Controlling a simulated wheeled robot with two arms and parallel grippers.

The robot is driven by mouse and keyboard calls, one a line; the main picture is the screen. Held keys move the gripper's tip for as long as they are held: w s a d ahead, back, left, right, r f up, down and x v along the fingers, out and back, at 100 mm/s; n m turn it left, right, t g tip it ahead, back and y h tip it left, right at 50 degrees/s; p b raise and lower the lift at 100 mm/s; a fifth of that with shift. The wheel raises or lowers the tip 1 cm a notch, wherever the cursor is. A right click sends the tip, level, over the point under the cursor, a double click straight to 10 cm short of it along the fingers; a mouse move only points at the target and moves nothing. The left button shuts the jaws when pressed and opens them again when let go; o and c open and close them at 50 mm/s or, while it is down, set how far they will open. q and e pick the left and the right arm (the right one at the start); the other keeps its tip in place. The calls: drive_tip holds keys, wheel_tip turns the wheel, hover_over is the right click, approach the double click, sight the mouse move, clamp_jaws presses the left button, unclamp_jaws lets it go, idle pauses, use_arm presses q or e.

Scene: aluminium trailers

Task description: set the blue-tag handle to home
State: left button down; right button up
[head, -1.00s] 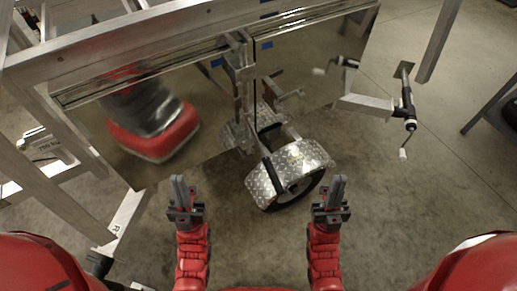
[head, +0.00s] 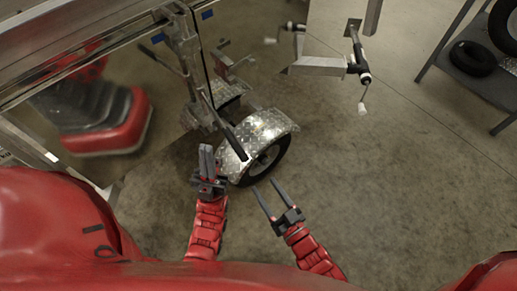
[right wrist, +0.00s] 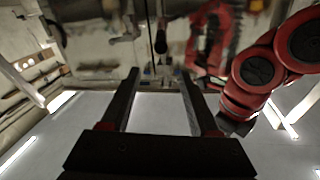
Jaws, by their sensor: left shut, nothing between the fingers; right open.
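A long lever with a black grip (head: 234,139) hangs from the metal bracket (head: 187,48) on the trailer's side and slants down over the checker-plate fender. Blue tags (head: 207,14) and (head: 158,38) sit on the rail either side of the bracket; I cannot tell which handle they mark. My left gripper (head: 207,150) is shut and empty, in front of the fender and left of the lever's end in the picture. My right gripper (head: 264,185) is open and empty, below the wheel in the picture. Its two spread fingers also show in the right wrist view (right wrist: 160,72).
The fender (head: 262,128) and black tyre (head: 270,158) stand beyond my grippers. A jack with a crank (head: 363,80) is at the upper right. A shelf with tyres (head: 473,60) stands far right. The shiny trailer side mirrors red parts.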

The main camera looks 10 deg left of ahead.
sight(237, 147)
drive_tip(key=x, duration=0.5)
drive_tip(key=f+p+x, duration=0.1)
drive_tip(key=x, duration=0.5)
drive_tip(key=p+x, duration=0.1)
drive_tip(key=x, duration=0.5)
drive_tip(key=shift+a+f, duration=0.1)
drive_tip(key=shift+f, duration=0.05)
clamp_jaws()
idle(0.8)
